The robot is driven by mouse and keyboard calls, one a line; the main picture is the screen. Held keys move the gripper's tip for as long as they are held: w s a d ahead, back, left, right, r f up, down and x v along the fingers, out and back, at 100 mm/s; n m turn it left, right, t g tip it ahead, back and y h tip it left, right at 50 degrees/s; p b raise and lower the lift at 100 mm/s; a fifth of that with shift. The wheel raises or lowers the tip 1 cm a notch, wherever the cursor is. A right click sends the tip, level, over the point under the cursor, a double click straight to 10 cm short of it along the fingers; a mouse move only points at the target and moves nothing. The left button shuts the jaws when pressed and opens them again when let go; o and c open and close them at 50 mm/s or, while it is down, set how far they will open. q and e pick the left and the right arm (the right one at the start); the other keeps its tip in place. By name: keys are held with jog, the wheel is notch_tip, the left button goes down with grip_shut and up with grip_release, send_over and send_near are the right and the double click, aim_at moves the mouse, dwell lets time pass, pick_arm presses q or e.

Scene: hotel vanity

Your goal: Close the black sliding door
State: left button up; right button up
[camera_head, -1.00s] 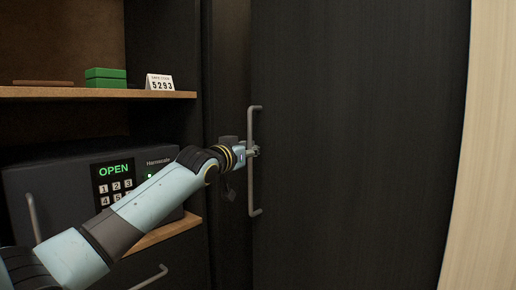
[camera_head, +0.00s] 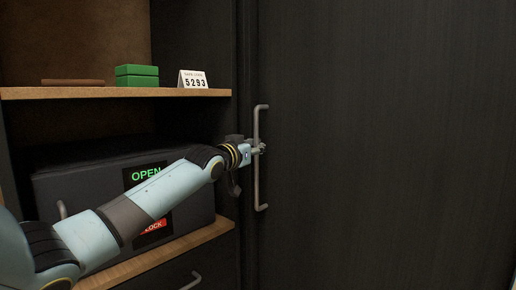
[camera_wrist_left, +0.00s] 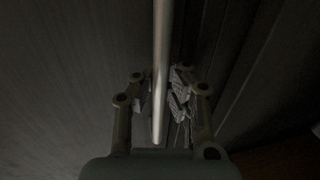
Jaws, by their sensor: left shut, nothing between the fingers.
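The black sliding door (camera_head: 380,150) fills the right side of the head view. Its long vertical grey handle (camera_head: 257,190) stands near the door's left edge. The door's left edge lies a little right of the open shelf unit. My right gripper is not in view.
Left of the door is a shelf (camera_head: 120,93) with green boxes (camera_head: 136,76) and a card reading 5293 (camera_head: 193,79). Below it sits a dark safe (camera_head: 75,185) showing OPEN, partly hidden by my left arm. A drawer handle (camera_head: 191,281) shows underneath.

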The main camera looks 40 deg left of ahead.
pick_arm(q)
jog(key=o, duration=0.4)
jog(key=shift+s+a, duration=0.2)
jog(key=shift+a, duration=0.15)
jog(key=shift+o, duration=1.4)
jog(key=shift+d, duration=0.1)
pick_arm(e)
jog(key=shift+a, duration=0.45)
pick_arm(q)
jog(key=shift+s+d, duration=0.15)
jog(key=shift+s, duration=1.15)
jog(key=shift+s+d, duration=0.2)
jog(key=shift+s, duration=1.15)
jog(key=shift+s+d, duration=0.15)
jog(key=shift+s, duration=1.15)
